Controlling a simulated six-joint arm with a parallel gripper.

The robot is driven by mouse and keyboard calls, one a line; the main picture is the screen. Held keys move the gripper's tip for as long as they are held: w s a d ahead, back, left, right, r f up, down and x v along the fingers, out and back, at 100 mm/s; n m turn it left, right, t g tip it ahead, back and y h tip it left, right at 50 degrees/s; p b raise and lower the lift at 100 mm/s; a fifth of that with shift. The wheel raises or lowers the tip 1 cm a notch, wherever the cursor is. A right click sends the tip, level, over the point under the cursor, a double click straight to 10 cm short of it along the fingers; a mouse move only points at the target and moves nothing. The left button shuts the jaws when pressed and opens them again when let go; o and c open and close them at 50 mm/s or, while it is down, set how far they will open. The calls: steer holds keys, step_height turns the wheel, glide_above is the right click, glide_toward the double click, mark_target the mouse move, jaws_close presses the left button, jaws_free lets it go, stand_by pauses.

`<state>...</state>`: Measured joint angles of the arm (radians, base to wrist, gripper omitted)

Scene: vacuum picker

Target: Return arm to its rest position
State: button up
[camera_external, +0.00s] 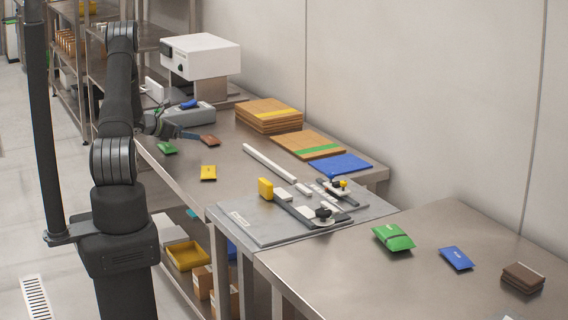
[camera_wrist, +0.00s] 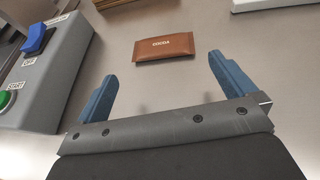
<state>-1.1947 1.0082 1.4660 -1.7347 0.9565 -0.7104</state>
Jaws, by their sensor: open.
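My arm rises at the left of the external view and reaches over the back part of the steel table. My gripper (camera_wrist: 166,88) shows in the wrist view with its two blue fingers spread wide and nothing between them. In the external view the gripper (camera_external: 192,137) is small and partly hidden by my arm. A brown packet marked COCOA (camera_wrist: 163,47) lies flat on the table just beyond the fingertips, apart from them. The packet also shows in the external view (camera_external: 211,141).
A grey control box (camera_wrist: 45,75) with a blue switch and green button stands left of the gripper. Brown stacks (camera_external: 268,117), a white machine (camera_external: 205,56) and a clamp fixture plate (camera_external: 262,230) stand around.

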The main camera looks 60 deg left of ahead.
mark_target(209, 137)
steer(key=x, duration=0.8)
steer(key=shift+w+f, duration=0.2)
steer(key=shift+f, duration=0.1)
step_height(209, 137, up, 5)
steer(key=shift+d+r, duration=0.1)
steer(key=shift+d, duration=0.05)
steer(key=w+d+r, duration=0.3)
steer(key=d+r, duration=0.4)
steer(key=d, duration=0.4)
steer(key=s+d+m+h, duration=0.1)
steer(key=s+d, duration=0.1)
steer(key=d, duration=1.8)
steer(key=s+d+f, duration=0.3)
steer(key=s+d, duration=0.6)
steer(key=d, duration=0.1)
steer(key=shift+s+d+m+h, duration=0.2)
steer(key=shift+m+h, duration=0.1)
steer(key=shift+h, duration=0.1)
steer(key=shift+f, duration=0.15)
